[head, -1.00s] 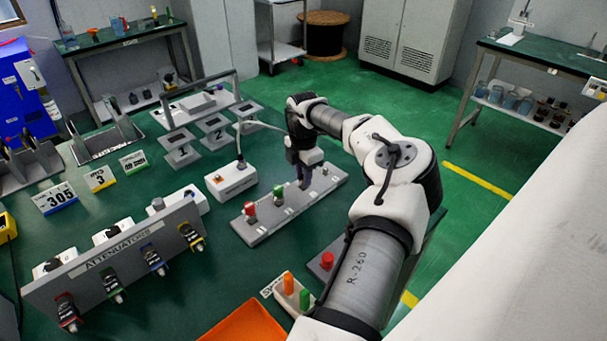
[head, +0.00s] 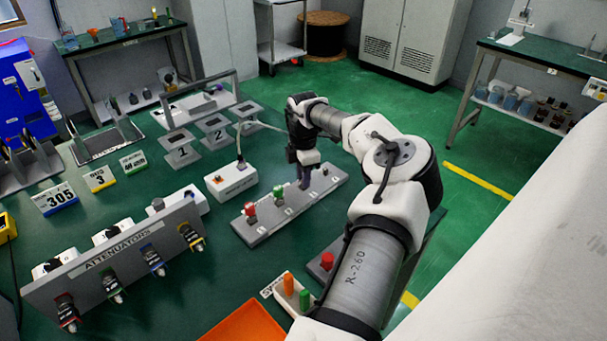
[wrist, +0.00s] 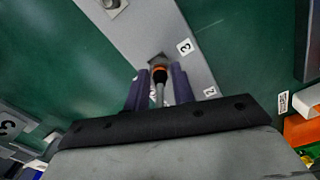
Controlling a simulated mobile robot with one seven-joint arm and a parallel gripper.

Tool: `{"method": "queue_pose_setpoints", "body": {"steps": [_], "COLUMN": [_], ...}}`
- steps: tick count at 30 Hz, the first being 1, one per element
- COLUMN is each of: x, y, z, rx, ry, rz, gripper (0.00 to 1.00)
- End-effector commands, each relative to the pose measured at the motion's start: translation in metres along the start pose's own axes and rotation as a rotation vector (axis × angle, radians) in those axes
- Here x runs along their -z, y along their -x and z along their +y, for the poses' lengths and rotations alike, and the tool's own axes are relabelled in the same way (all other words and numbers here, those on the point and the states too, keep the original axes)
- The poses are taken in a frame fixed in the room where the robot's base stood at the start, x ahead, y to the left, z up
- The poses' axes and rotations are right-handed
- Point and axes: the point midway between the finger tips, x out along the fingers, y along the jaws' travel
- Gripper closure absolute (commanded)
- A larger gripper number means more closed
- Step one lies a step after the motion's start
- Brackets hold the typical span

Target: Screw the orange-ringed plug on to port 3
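The orange-ringed plug (wrist: 160,70) is dark with an orange band and a grey cable running back between my fingers in the wrist view. It sits end-on at the port beside the label 3 (wrist: 184,47), on the grey port strip (wrist: 205,60). I cannot tell how far its thread is engaged. My gripper (wrist: 159,80) has its purple fingers close on both sides of the plug and appears shut on it. In the head view my gripper (head: 304,184) points down at the strip (head: 262,230); the plug is hidden there.
A red plug (head: 250,208) and a green plug (head: 278,195) stand on the strip left of my gripper. A white box (head: 232,181) lies behind them. The attenuator rack (head: 125,255) is at front left; an orange tray (head: 245,325) is at the front.

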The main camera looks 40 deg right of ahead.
Motion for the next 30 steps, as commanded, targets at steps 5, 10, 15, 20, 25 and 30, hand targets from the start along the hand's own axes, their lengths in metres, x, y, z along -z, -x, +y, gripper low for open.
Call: {"method": "queue_pose_setpoints", "body": {"steps": [5,10,15,20,25,30], "x": [0.000,0.000,-0.001,-0.001,-0.001,0.000], "y": [0.000,0.000,0.005,0.029,0.069,0.105], "z": [0.000,0.000,0.000,0.000,0.001,0.001], "rx": [-0.001,0.000,-0.001,-0.003,-0.004,-0.002], "ry": [0.000,0.001,0.000,0.000,-0.002,-0.001], "rz": [0.000,0.000,-0.001,-0.003,-0.004,-0.002], "gripper": [0.55,0.55,0.55,0.55,0.55,0.55]}}
